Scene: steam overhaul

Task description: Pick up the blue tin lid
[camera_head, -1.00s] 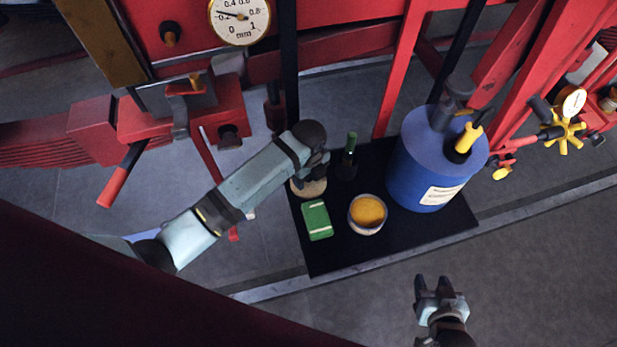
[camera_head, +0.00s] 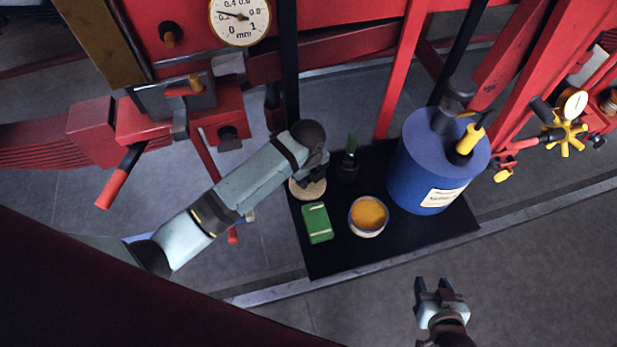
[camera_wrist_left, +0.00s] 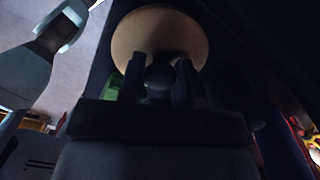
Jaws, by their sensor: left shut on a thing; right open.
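A round tan disc (camera_head: 307,190), which I take to be the blue tin lid though no blue shows on it, is at the left edge of the black mat (camera_head: 335,258). My left gripper (camera_head: 313,176) is over it. In the left wrist view the fingers (camera_wrist_left: 160,68) are shut on a dark knob at the edge of the disc (camera_wrist_left: 150,22). I cannot tell whether the disc touches the mat. An open round tin (camera_head: 367,229) with orange contents stands to its right. My right gripper (camera_head: 435,288) is open and empty, in front of the mat.
A green box (camera_head: 317,223) lies close in front of the disc. A dark green bottle (camera_head: 348,163) stands to its right. A large blue canister (camera_head: 432,165) fills the mat's right side. Red machine frames and a gauge (camera_head: 239,20) lie behind.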

